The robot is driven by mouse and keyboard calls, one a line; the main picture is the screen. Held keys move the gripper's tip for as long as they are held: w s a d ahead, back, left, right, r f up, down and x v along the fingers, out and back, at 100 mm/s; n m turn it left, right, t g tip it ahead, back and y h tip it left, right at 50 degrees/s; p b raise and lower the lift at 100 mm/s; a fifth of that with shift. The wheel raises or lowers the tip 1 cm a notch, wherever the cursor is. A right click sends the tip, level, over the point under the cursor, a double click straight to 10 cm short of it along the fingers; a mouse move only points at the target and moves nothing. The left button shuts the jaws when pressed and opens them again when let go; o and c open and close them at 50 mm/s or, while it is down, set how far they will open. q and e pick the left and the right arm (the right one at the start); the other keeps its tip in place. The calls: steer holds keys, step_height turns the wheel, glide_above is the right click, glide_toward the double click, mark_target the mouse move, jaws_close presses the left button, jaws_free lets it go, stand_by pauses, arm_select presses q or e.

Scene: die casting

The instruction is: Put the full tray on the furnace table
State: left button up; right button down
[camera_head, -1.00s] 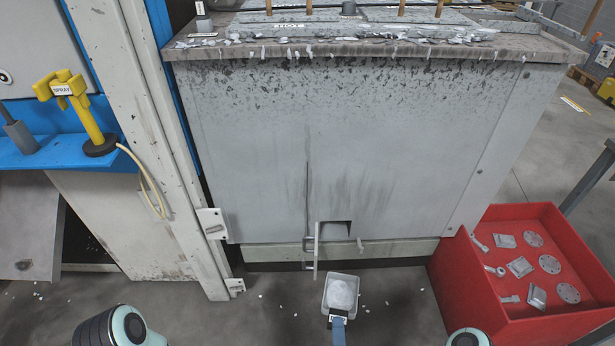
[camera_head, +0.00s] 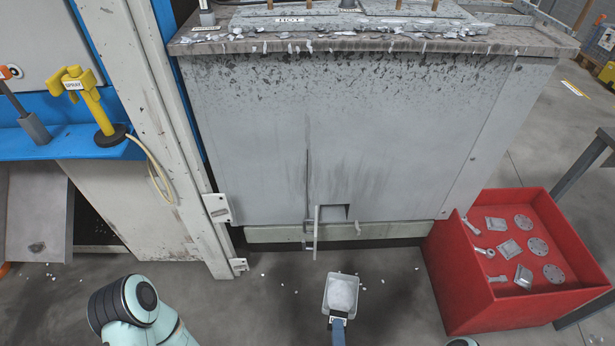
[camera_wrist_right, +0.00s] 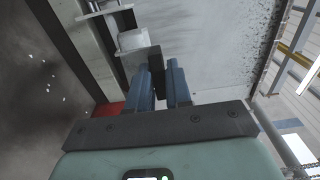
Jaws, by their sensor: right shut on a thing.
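The tray (camera_head: 341,293) is a small pale container heaped with whitish-grey material, at the bottom middle of the head view. It looks roughly level, above the floor in front of the furnace (camera_head: 400,140). My right gripper (camera_head: 338,322) is shut at the tray's near end. In the right wrist view its blue fingers (camera_wrist_right: 165,85) close around a dark piece, probably the handle. My left arm shows at the lower left, but its gripper is out of view. The furnace's top ledge (camera_head: 480,40) is littered with metal flakes. I cannot tell which surface is the furnace table.
A red crate (camera_head: 470,290) with several metal parts stands on the right. A grey frame leg (camera_head: 585,165) rises behind it. A yellow spray tool (camera_head: 95,110) stands on a blue shelf (camera_head: 70,143) at left.

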arm_select(q)
steer(key=shift+s+r, duration=0.1)
steer(key=shift+s, duration=0.05)
arm_select(e)
steer(key=shift+s, duration=0.1)
